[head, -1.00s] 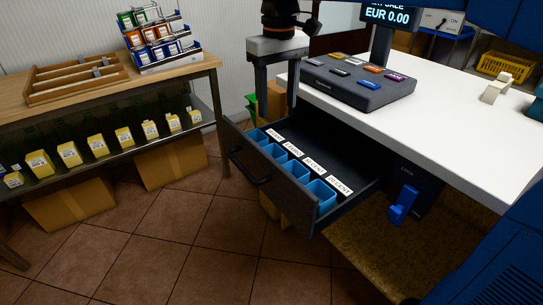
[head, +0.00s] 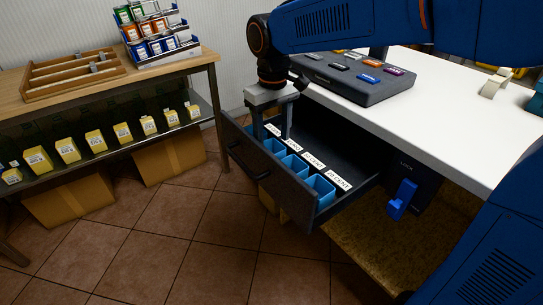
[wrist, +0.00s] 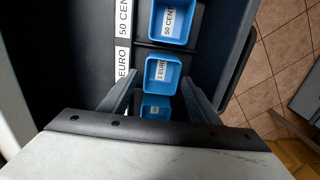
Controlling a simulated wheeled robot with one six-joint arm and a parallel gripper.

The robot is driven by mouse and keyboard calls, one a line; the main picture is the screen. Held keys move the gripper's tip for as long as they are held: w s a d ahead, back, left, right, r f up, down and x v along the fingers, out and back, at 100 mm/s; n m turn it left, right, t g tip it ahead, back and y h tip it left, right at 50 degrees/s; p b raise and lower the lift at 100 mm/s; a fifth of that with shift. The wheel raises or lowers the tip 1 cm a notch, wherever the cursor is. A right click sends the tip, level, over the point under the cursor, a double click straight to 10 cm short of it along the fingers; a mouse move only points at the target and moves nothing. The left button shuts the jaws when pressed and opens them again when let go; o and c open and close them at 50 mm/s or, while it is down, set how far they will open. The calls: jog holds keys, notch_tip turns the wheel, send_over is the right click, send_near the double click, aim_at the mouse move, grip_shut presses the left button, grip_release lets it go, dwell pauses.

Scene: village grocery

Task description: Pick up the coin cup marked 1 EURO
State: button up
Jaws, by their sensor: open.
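The blue coin cup marked 1 EURO (wrist: 162,75) sits in the open drawer; its inner label reads 1 EURO in the wrist view. In the head view it appears to be the blue cup (head: 274,148) near my fingers, partly hidden. My gripper (head: 274,136) is open and points down over the drawer's far left end. In the wrist view its two fingers (wrist: 160,80) lie left and right of the 1 EURO cup, with nothing held. I cannot tell how far down beside the cup the tips reach.
The 50 CENT cup (wrist: 175,20) is on one side of it and another blue cup (wrist: 155,108) on the other. The dark drawer (head: 263,185) has a label strip behind the cups. The white counter (head: 440,125) is at right; a wooden shelf table (head: 125,85) stands at left.

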aim_at(272, 150)
jog(key=shift+a+f, duration=0.15)
jog(key=shift+f, duration=2.5)
jog(key=c, duration=0.8)
